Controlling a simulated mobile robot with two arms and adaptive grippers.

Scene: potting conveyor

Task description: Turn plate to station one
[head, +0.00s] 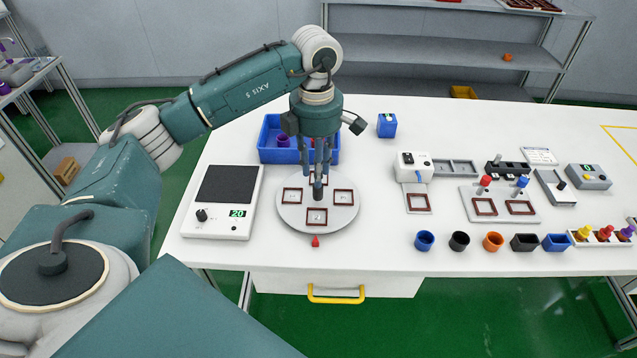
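The round grey plate (296,217) lies on the white table, left of the middle. It bears several brown square frames, with one at the front, one at the left and one at the right. Another at the back is partly hidden by my gripper. A red pointer (316,241) sits at the plate's front edge. My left gripper (318,183) points straight down over the plate's middle, its fingertips low at the centre. I cannot tell whether its fingers are closed on anything there. My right gripper is not in view.
A blue bin (268,150) with purple cups stands behind the plate. A scale (219,202) reading 20 is at the left. A white device (412,167) and a grey board with red and blue knobs (472,205) are at the right. Several small cups line the front edge.

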